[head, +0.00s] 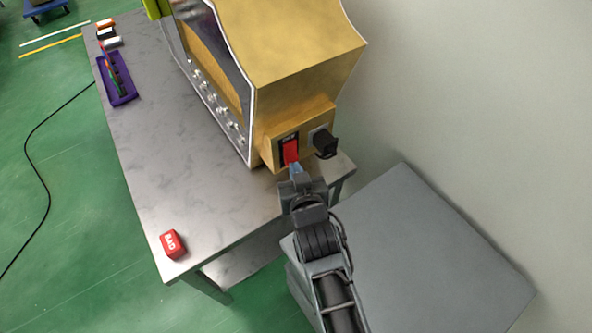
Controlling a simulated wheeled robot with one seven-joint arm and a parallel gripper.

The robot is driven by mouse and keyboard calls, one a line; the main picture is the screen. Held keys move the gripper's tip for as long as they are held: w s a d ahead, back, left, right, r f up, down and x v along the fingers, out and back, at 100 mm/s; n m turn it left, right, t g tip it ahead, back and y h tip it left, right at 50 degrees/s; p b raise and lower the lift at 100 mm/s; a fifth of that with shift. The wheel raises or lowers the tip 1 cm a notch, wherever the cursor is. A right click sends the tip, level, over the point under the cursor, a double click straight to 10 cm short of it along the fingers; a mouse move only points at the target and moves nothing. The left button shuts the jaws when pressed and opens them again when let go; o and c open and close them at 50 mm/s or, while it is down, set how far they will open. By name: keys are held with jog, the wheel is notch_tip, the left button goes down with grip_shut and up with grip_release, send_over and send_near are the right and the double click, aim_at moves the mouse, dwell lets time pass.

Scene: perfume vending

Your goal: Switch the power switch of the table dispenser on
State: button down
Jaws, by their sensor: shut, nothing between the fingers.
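The table dispenser (300,50) is a large yellow-gold machine with a glass front, standing on the grey metal table (160,130). Its power switch (290,151) is a red rocker in a black frame on the side box facing me. My gripper (296,170) is shut and empty, with its blue-tipped fingers right at the lower end of the red switch. I cannot tell whether they touch it. The fingertips and my wrist hide the area just below the switch. Which way the rocker is tipped is too small to tell.
A black plug (324,143) sticks out just right of the switch. A red block (173,244) lies near the table's front corner. A purple tray (119,88) and small blocks are at the far left. A grey box (420,250) stands low at right, beside the wall.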

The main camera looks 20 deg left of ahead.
jog(key=shift+b+x, duration=0.65)
jog(key=shift+x, duration=0.15)
dwell(0.7)
jog(key=p+v, duration=0.5)
jog(key=v, duration=0.4)
dwell(0.7)
dwell(0.4)
